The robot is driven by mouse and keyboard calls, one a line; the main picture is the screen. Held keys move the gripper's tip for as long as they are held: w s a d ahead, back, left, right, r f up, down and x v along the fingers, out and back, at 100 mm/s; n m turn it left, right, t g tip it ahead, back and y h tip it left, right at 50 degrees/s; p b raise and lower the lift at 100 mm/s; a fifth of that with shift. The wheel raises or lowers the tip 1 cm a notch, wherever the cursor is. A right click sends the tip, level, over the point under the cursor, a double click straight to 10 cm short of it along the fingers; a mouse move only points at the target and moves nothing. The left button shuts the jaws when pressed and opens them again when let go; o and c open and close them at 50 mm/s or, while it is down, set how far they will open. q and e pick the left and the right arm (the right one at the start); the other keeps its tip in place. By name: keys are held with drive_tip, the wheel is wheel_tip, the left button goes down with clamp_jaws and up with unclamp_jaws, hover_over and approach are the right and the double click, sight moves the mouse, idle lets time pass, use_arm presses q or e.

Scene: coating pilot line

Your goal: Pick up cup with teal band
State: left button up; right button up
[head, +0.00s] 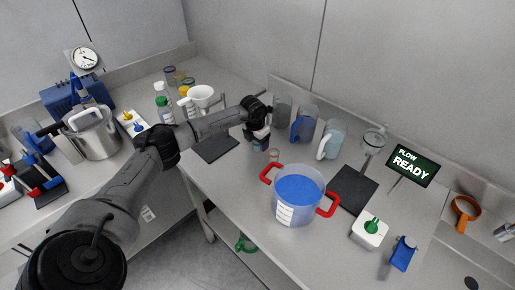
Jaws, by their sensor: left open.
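My left arm reaches in from the lower left. Its gripper (260,146) points down over the bench, open, behind the blue-filled pot. A small clear cup (274,155) stands just right of the fingertips, close to the pot's rear red handle. It is too small for me to be sure of its band colour. Small glass vessels (170,75) also stand at the far back left, and their bands cannot be told apart. No teal band is clearly readable. My right gripper is not in view.
The pot with red handles (297,211) stands in front of the gripper. Clear jugs (305,124) line the wall behind it. A dark mat (354,190) lies right and another (215,148) lies left. A white funnel (201,94) and bottles stand at back left.

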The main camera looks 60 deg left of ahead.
use_arm(q)
drive_tip(key=c, duration=1)
drive_tip(key=shift+r, duration=0.15)
